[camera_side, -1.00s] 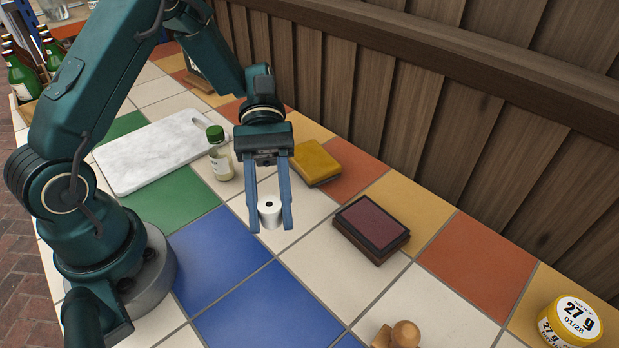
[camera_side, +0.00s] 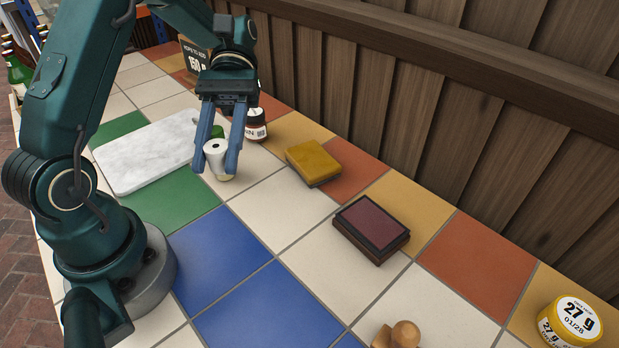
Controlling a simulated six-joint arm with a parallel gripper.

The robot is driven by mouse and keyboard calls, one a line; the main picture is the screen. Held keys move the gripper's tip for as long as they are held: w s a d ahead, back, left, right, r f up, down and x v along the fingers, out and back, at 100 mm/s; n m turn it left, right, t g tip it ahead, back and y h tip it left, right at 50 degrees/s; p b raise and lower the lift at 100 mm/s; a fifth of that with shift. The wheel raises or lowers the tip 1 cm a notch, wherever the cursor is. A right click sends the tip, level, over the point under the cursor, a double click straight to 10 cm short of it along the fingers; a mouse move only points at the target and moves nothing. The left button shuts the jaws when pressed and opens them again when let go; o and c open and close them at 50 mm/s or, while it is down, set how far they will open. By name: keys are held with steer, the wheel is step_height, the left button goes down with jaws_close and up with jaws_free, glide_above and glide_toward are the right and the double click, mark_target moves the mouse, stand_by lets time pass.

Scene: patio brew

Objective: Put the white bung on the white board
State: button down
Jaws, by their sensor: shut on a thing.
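The white bung (camera_side: 215,157), a small tapered piece with a dark hole in its top, is held between the fingers of my gripper (camera_side: 217,158). It hangs above the tiles, in front of a small green-capped bottle that it and the gripper mostly hide. The white board (camera_side: 150,155) is a marbled slab with a handle hole, lying flat on the tiles to the left of my gripper. The bung is just right of the board's right end. The board's top looks bare.
The green-capped bottle (camera_side: 218,132) stands close behind the bung. A dark jar (camera_side: 256,124) is right of the gripper. A yellow pad box (camera_side: 313,160) and a dark red one (camera_side: 371,226) lie further right. A wooden wall (camera_side: 430,110) runs along the back.

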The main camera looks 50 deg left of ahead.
steer(key=s+a+f+m+g+y, duration=0.2)
steer(key=s+a+m+y, duration=0.25)
steer(key=a, duration=0.25)
steer(key=s+a+f+m+g+y, duration=0.2)
steer(key=s+a+m+y, duration=0.25)
steer(key=a, duration=0.35)
steer(key=s+a+r+m+t+y, duration=0.1)
steer(key=a+r+m+t+y, duration=0.25)
steer(key=a+m+y, duration=0.35)
steer(key=s+a+r+m+t+y, duration=0.25)
steer(key=a+r+m+y, duration=0.2)
steer(key=a, duration=0.55)
glide_above(160, 144)
step_height(160, 144, down, 13)
steer(key=shift+a+f, duration=0.1)
steer(key=shift+f, duration=1.95)
